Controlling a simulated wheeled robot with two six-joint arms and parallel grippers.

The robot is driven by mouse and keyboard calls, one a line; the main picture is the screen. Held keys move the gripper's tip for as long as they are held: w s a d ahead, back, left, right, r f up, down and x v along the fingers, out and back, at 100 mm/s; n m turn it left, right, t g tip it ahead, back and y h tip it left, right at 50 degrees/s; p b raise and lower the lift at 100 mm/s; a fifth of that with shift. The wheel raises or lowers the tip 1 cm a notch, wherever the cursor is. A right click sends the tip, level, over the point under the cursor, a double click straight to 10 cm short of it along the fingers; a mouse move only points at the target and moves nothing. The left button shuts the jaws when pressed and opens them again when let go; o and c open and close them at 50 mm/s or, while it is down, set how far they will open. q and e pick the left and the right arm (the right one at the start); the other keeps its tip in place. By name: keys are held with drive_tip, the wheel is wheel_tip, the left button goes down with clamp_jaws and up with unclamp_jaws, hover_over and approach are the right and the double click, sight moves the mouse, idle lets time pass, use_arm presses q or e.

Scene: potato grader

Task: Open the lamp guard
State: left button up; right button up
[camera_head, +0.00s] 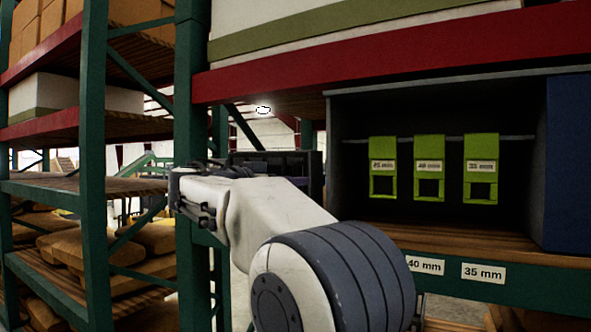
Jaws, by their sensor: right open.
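I cannot make out a lamp guard for certain in the head view. A small bright lamp (263,110) shows in the gap between the racks, far back, and no guard can be told on it. My right gripper (188,198) is at the end of my white arm, in front of the green rack post. It is open, and I see nothing held in it. A dark boxy object (308,172) shows just behind my arm and is partly hidden by it. My left gripper is out of view.
A grey open-fronted box (335,150) on the right shelf holds several green hanging tags (429,150) with size labels. A blue panel (568,160) stands beside it. Green rack posts (95,130) and shelves with sacks (150,236) fill the left.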

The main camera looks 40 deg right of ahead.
drive_tip(key=shift+w+d+p, duration=0.25)
drive_tip(key=shift+d+p, duration=0.1)
drive_tip(key=shift+d, duration=0.7)
clamp_jaws()
idle(0.7)
